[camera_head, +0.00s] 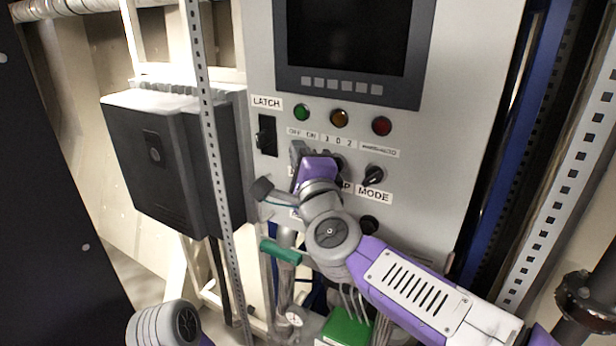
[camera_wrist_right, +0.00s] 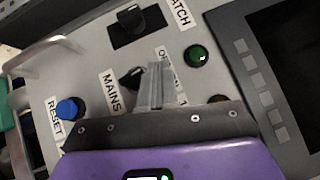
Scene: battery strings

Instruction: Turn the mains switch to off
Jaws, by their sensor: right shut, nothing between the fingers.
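The mains switch (camera_wrist_right: 129,78) is a small black rotary knob on the grey panel, beside the MAINS label (camera_wrist_right: 111,93) in the right wrist view. My right gripper's fingers (camera_wrist_right: 156,85) are shut and empty, right beside the knob, and cover part of it. I cannot tell whether they touch it or exactly which way it points. The OFF/ON lettering is partly covered in the wrist view. In the head view my right gripper (camera_head: 299,152) is at the panel below the lamps and hides the mains switch. My left gripper is out of view.
The LATCH switch (camera_head: 266,136) is left of the gripper and the MODE knob (camera_head: 373,176) right of it. Green, amber and red lamps are above, under a dark screen (camera_head: 348,38). A blue RESET button (camera_wrist_right: 70,109) is nearby. A perforated post (camera_head: 208,130) stands left.

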